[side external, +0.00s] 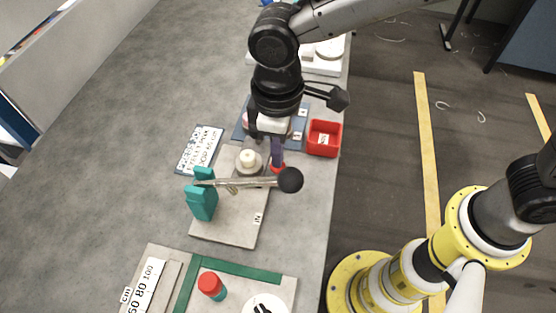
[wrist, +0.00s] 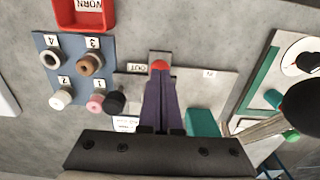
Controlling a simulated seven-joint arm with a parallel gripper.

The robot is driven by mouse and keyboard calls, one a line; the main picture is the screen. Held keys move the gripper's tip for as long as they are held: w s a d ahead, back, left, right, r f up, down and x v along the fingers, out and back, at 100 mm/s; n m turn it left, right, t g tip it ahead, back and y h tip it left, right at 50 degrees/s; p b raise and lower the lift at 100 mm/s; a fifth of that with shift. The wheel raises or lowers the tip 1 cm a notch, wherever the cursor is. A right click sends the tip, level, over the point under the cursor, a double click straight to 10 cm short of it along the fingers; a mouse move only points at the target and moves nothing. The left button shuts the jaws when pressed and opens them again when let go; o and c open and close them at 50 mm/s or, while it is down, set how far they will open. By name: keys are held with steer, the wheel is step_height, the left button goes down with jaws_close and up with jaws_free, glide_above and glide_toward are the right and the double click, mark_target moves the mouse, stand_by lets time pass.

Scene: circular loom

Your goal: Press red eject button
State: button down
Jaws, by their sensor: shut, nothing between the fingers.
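The red eject button (side external: 275,170) is a small red cap on the light grey base plate (side external: 232,222), near the plate's back right corner. In the wrist view the button (wrist: 159,67) shows just beyond my fingertips, near the "OUT" label (wrist: 136,68). My gripper (side external: 277,163) points down with its purple fingers together and nothing between them. The fingertips are right at or just above the button; I cannot tell whether they touch it. In the wrist view the shut fingers (wrist: 160,78) partly hide the area around the button.
A metal lever with a black ball knob (side external: 290,180) crosses just in front of the button, from a teal block (side external: 203,196). A cream round part (side external: 249,158) stands left of my fingers. A red bin (side external: 324,140) and a blue peg board (wrist: 78,50) are close by.

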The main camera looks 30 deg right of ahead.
steer(key=shift+f, duration=0.4)
stand_by(0.5)
steer(key=shift+s+f, duration=0.1)
steer(key=shift+f, duration=1.3)
steer(key=shift+d, duration=0.1)
steer(key=shift+r, duration=3.2)
